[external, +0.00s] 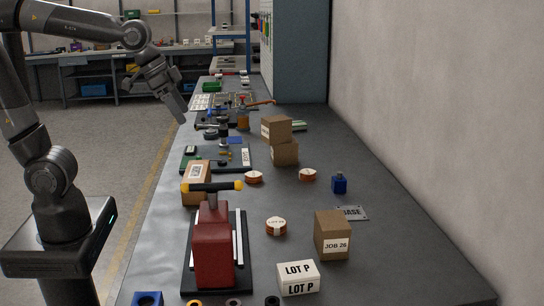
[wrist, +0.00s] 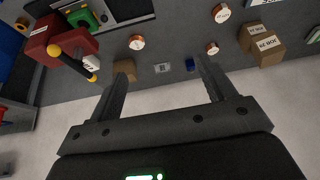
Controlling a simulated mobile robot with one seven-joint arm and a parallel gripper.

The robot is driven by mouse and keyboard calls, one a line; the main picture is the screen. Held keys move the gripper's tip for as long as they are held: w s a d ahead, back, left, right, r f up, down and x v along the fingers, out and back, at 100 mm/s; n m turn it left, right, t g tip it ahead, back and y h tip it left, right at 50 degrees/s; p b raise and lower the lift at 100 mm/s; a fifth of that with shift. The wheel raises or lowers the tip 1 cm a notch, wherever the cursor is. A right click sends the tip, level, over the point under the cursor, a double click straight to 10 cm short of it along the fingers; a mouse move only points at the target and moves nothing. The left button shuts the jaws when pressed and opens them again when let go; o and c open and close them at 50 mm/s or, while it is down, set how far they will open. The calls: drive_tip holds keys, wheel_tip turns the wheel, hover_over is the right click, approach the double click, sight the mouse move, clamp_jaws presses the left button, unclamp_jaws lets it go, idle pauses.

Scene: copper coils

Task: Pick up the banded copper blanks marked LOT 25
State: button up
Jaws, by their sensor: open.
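Three round copper blanks with pale labelled tops lie flat on the grey bench. The nearest blank (external: 276,226) is right of the red vice; its label seems to start "LOT 2", but I cannot read the last digit. A second blank (external: 254,177) and a third blank (external: 308,175) lie farther back, their labels too small to read. In the wrist view the three appear as one (wrist: 137,42) at centre-left, one (wrist: 221,13) at the top and one (wrist: 212,48) below it. My gripper (external: 183,118) is open and empty, raised near the bench's left edge, apart from all blanks.
The red vice (external: 214,245) with its yellow-ended handle stands at the front left. A JOB 26 box (external: 332,235), a LOT P block (external: 298,277), a blue block (external: 339,184) and stacked cartons (external: 284,152) surround the blanks. Bare bench lies between them.

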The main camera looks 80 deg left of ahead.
drive_tip(key=w+a+f, duration=0.1)
drive_tip(key=w+a, duration=0.1)
drive_tip(key=w, duration=0.4)
drive_tip(key=w+a+f, duration=0.1)
drive_tip(key=w+a, duration=0.2)
drive_tip(key=w, duration=0.3)
drive_tip(key=n, duration=0.2)
approach(307, 172)
drive_tip(key=shift+w+d+f+g, duration=0.1)
drive_tip(key=shift+w+f+g, duration=0.2)
drive_tip(key=shift+f, duration=0.3)
drive_tip(key=shift+w+d+f+g, duration=0.15)
drive_tip(key=shift+w+f+g, duration=0.1)
drive_tip(key=shift+f, duration=0.3)
drive_tip(key=shift+w+a+x, duration=0.1)
drive_tip(key=shift+a+x, duration=0.05)
drive_tip(key=shift+x, duration=0.9)
drive_tip(key=shift+w+a+x, duration=0.1)
drive_tip(key=shift+x, duration=0.95)
drive_tip(key=shift+w+a+x, duration=0.1)
drive_tip(key=shift+a+x, duration=0.05)
drive_tip(key=shift+x, duration=0.9)
drive_tip(key=shift+r, duration=0.15)
drive_tip(key=shift+c, duration=0.2)
drive_tip(key=c, duration=1.1)
drive_tip(key=shift+r, duration=0.1)
drive_tip(key=shift+c, duration=0.2)
